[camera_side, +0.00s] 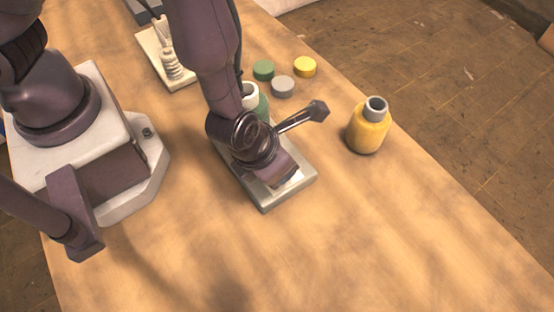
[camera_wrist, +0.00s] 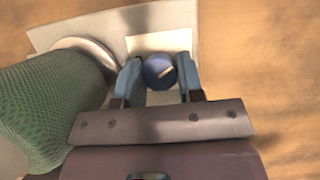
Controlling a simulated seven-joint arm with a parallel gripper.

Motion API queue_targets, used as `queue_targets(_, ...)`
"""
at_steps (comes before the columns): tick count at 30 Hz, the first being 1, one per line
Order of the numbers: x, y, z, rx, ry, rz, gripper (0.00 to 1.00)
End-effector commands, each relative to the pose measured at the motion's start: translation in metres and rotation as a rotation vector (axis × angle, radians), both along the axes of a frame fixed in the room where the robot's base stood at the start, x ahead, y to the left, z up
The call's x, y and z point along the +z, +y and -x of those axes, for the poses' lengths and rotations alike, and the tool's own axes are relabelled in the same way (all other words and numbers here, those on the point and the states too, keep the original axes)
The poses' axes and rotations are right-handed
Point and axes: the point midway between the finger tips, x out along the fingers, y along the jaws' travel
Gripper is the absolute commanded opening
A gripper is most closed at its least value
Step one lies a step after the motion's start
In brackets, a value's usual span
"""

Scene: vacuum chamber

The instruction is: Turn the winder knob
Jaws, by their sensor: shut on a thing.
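The winder knob (camera_wrist: 159,72) is a round dark blue knob with a light mark on its top. It shows in the wrist view between the two blue-grey fingers of my gripper (camera_wrist: 160,78), which is shut on it. The knob sits over a pale plate on the grey base (camera_side: 268,207). In the side view my gripper (camera_side: 281,185) points down over that base, and the arm hides the knob. A green mesh-patterned cylinder (camera_wrist: 48,105) stands on the same base, left of my gripper in the wrist view.
A yellow bottle with a grey neck (camera_side: 368,128) stands right of the base. A white coiled fixture (camera_side: 170,62) stands at the back. The table front is clear.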

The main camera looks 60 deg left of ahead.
Motion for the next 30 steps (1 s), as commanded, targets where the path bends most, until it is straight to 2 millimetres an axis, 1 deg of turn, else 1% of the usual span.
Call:
queue_targets(4, 0.0007, -0.0005, 0.0005, -0.083, 0.001, 0.002, 0.11)
queue_targets(11, 0.0007, -0.0003, 0.0005, -0.157, 0.000, 0.002, 0.11)
queue_targets(27, 0.0005, -0.0005, 0.0005, -0.180, -0.001, 0.001, 0.11)
queue_targets(28, 0.0005, -0.0005, 0.0005, -0.180, -0.001, 0.001, 0.42)
queue_targets(29, 0.0004, -0.0004, 0.0005, -0.180, -0.001, 0.001, 0.49)
queue_targets(30, 0.0004, -0.0003, 0.0004, -0.179, -0.001, 0.002, 0.58)
